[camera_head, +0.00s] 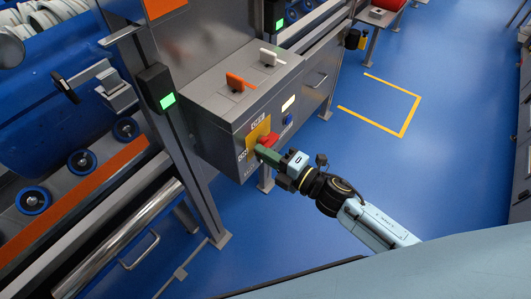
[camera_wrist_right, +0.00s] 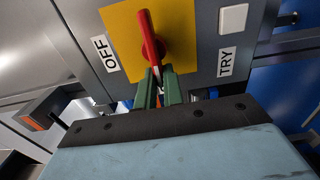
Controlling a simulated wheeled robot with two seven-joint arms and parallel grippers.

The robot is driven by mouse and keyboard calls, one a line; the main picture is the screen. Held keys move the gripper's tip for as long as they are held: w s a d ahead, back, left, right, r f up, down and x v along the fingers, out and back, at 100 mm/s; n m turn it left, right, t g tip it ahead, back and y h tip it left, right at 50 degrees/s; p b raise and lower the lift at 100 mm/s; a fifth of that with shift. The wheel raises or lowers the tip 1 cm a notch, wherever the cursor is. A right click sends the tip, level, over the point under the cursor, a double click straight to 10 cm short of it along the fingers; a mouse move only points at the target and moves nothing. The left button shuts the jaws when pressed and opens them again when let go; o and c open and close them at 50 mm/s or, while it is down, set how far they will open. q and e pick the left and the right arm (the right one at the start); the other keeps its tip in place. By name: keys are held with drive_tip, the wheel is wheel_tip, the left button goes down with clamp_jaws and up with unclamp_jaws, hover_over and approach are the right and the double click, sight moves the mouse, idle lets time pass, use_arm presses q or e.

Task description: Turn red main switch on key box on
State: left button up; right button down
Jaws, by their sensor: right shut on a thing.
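The grey metal key box (camera_head: 205,98) stands at the centre of the head view. On its front a yellow plate (camera_head: 252,134) carries the red main switch (camera_head: 269,141). In the wrist view the red handle (camera_wrist_right: 147,32) runs nearly upright in the picture across the yellow plate (camera_wrist_right: 120,30), with an OFF label (camera_wrist_right: 103,53) to the left of the plate. My right gripper (camera_head: 263,152) is at the switch. Its green fingers (camera_wrist_right: 158,85) are shut on the lower end of the handle. My left gripper is not in view.
An orange lever (camera_head: 238,82) and a white lever (camera_head: 269,57) sit on top of the box. A white button (camera_wrist_right: 230,20) and a TRY label (camera_wrist_right: 227,62) are beside the plate. A post with a green-lit unit (camera_head: 166,100) stands to the left. Blue floor (camera_head: 340,155) is open to the right.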

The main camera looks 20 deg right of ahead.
drive_tip(key=c, duration=1.5)
unclamp_jaws()
